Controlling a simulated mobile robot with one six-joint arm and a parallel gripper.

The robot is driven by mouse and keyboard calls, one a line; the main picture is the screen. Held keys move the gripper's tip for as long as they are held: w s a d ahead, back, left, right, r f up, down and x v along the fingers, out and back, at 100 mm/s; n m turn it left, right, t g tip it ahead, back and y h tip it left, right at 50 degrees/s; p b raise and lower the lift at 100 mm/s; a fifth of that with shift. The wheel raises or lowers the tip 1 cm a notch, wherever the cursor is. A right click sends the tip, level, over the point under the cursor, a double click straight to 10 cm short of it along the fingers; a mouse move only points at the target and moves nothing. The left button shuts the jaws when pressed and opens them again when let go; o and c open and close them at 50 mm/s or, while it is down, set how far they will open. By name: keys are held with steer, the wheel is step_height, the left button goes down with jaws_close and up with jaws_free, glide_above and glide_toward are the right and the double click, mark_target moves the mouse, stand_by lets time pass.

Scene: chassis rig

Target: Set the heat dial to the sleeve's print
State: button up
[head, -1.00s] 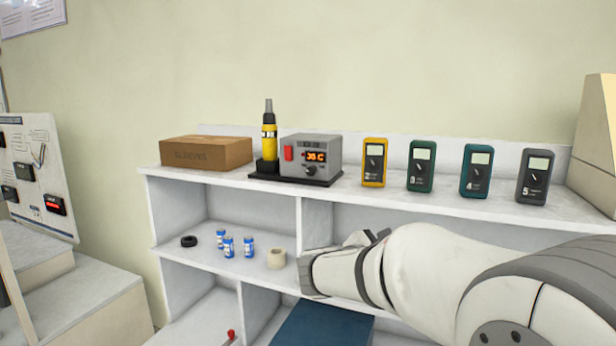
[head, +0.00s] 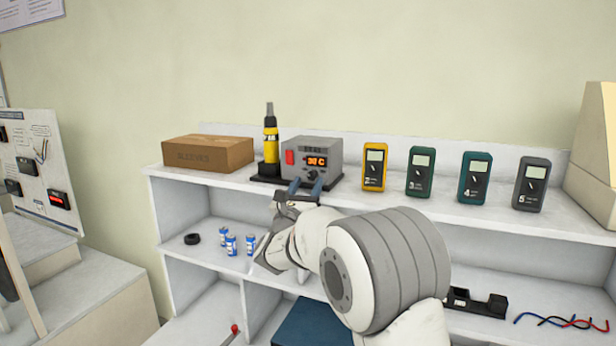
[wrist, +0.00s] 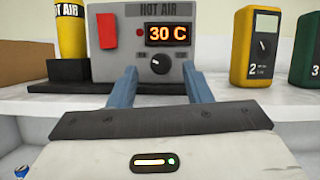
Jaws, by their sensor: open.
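The grey hot air station (head: 327,148) stands on the top shelf. Its display (wrist: 168,34) reads 30 C in the wrist view. The black heat dial (wrist: 160,64) sits below the display, with a white pointer mark toward the upper left. My gripper (head: 306,186) is open and empty in front of the station. In the wrist view its two blue fingers (wrist: 160,80) are spread, one on each side below the dial, apart from it. A cardboard box marked SLEEVES (head: 208,153) stands left of the station. No temperature print is legible on it.
A yellow hot air tool (head: 270,145) stands upright in its holder beside the station. A yellow meter (head: 374,167) and several other meters stand to the right. The shelf edge (wrist: 285,104) runs below my fingers. A red switch (wrist: 106,32) is left of the display.

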steer(key=shift+w+d+r, duration=0.25)
steer(key=shift+w, duration=0.35)
steer(key=c, duration=0.9)
steer(key=shift+a, duration=0.1)
jaws_close()
